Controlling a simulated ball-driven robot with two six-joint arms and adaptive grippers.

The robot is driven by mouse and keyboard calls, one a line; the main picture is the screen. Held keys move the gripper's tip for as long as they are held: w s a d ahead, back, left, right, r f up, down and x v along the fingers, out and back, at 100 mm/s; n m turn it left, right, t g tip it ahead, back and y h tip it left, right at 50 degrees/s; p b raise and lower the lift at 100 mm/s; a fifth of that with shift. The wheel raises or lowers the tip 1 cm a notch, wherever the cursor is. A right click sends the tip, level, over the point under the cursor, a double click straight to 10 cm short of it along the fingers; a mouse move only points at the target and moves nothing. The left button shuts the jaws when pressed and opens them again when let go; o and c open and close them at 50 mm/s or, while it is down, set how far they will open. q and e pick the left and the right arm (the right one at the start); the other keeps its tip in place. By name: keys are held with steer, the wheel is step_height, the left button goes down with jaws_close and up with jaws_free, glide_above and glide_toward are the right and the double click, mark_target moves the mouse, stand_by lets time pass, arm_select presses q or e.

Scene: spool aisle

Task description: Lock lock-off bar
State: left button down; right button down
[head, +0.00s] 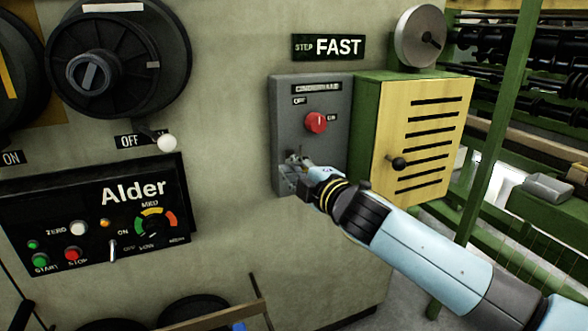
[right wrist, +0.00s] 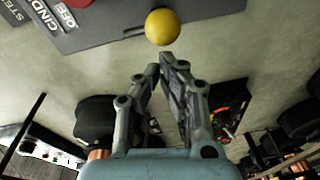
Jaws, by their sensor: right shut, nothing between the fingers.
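A grey switch box (head: 283,115) with a red rotary knob (head: 316,122) is mounted on the machine's wall. My right gripper (head: 297,167) is at the lower part of this box, covering part of it. In the right wrist view, a yellow ball knob (right wrist: 162,27) sits by a short slot near the edge of the grey panel (right wrist: 100,32). It may be the end of the lock-off bar; the bar itself is not clear. My right gripper (right wrist: 161,62) is shut and empty, its tips just short of the ball. My left gripper is not in view.
A yellow slatted box (head: 425,130) with a black knob stands right of the switch box. An Alder control panel (head: 100,215) and black dials (head: 120,60) are on the left. Green frames (head: 505,110) stand at right.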

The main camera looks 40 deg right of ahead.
steer(key=shift+s+d, duration=0.2)
steer(key=shift+d, duration=0.1)
stand_by(0.4)
steer(key=shift+d, duration=0.15)
steer(key=d+n+y+p, duration=0.3)
steer(key=d+y+p, duration=0.1)
steer(key=d, duration=0.3)
steer(key=shift+d+y, duration=0.3)
stand_by(0.5)
steer(key=shift+s, duration=0.1)
stand_by(0.6)
